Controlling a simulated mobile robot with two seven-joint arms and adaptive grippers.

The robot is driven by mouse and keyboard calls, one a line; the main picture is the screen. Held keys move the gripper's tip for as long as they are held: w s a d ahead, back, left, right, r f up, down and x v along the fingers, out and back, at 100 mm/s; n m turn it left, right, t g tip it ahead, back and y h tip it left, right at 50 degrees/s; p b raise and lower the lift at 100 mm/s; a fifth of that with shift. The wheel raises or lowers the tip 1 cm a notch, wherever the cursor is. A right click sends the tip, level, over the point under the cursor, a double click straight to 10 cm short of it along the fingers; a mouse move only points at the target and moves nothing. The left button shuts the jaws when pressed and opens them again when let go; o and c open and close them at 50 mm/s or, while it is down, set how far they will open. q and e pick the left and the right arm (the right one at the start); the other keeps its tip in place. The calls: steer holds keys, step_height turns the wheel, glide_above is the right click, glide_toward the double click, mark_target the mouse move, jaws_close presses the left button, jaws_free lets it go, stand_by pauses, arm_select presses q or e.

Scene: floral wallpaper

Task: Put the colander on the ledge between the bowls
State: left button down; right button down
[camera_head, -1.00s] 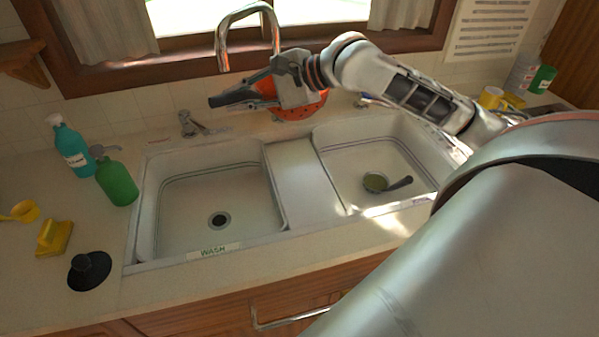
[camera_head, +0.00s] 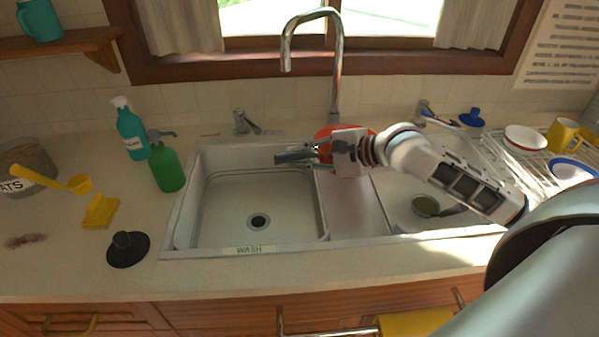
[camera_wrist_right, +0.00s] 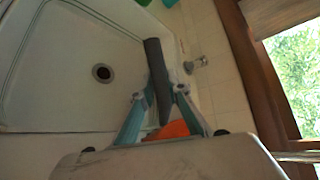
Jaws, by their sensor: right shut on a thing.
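My right gripper (camera_head: 322,151) is shut on the dark handle (camera_head: 293,157) of the orange-red colander (camera_head: 342,130). The handle points left over the left bowl, and most of the colander is hidden behind the gripper. In the right wrist view the two fingers (camera_wrist_right: 160,103) close on the handle (camera_wrist_right: 155,68), with a bit of orange (camera_wrist_right: 174,130) below. The ledge (camera_head: 350,208) is the pale strip between the left bowl (camera_head: 235,205) and the right bowl (camera_head: 400,195). The colander is near the ledge's back end; I cannot tell whether it touches. My left gripper is not in view.
The tall faucet (camera_head: 338,70) rises just behind the colander. A green bottle (camera_head: 166,168) and a teal bottle (camera_head: 131,132) stand left of the sink. A dish rack (camera_head: 545,150) stands at right. The ledge's front is bare.

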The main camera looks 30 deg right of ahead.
step_height(320, 180, down, 4)
steer(key=shift+f+b, duration=0.1)
steer(key=shift+b, duration=0.4)
steer(key=c, duration=2)
jaws_free()
steer(key=shift+f, duration=0.15)
steer(key=shift+o, duration=0.2)
steer(key=p+v, duration=0.2)
steer(key=v, duration=1)
steer(key=shift+a, duration=0.1)
